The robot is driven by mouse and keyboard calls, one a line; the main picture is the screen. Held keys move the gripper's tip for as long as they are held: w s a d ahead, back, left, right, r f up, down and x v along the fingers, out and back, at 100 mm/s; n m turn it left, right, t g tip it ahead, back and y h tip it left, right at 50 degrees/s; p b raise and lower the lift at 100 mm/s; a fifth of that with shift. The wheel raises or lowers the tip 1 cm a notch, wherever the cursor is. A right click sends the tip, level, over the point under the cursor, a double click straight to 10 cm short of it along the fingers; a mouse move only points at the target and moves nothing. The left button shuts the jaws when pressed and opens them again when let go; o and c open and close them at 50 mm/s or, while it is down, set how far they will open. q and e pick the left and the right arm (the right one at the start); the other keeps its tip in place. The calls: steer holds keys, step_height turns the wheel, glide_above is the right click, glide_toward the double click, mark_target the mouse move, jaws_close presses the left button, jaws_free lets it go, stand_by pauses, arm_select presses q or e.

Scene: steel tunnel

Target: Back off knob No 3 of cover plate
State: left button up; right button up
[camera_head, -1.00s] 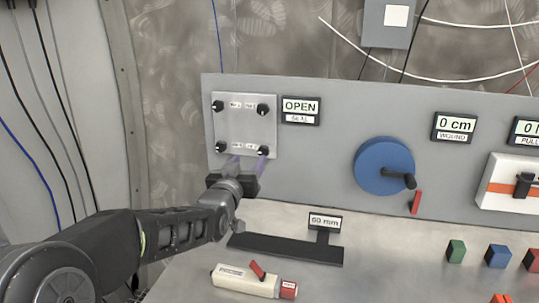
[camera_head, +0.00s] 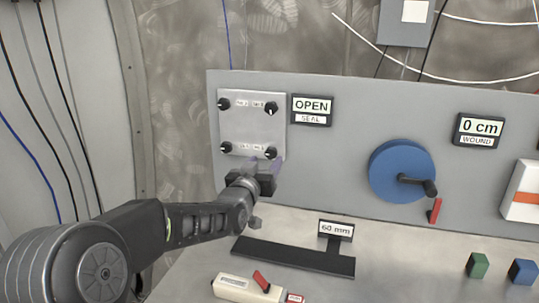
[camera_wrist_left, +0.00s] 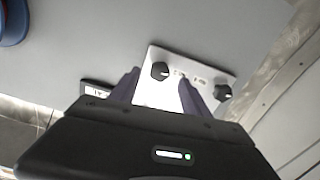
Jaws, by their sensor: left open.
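The cover plate (camera_head: 251,126) is a pale square on the upright grey panel, with black knobs near its corners: upper left (camera_head: 223,104), upper right (camera_head: 271,108), lower left (camera_head: 226,148) and lower right (camera_head: 270,152). Its small number labels are too blurred to read. My left gripper (camera_head: 266,164) is open just below the lower right knob. In the left wrist view, upside down to the head view, that knob (camera_wrist_left: 160,70) shows between the open fingertips (camera_wrist_left: 160,77), with no clear contact. The lower left knob (camera_wrist_left: 222,92) is outside them; the upper knobs are hidden. My right gripper is not in view.
An OPEN SEAL sign (camera_head: 311,110) is right of the plate. Farther right are a blue crank wheel (camera_head: 396,168) and a 0 cm sign (camera_head: 479,130). On the bench are a black bar (camera_head: 290,256) with a 60 mm sign, a cream-coloured tool (camera_head: 240,288) and coloured blocks (camera_head: 477,265).

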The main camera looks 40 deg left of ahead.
mark_target(270, 155)
arm_select(q)
steer(key=shift+p+x, duration=0.5)
steer(key=shift+x, duration=1.85)
steer(key=shift+c, duration=0.2)
jaws_close()
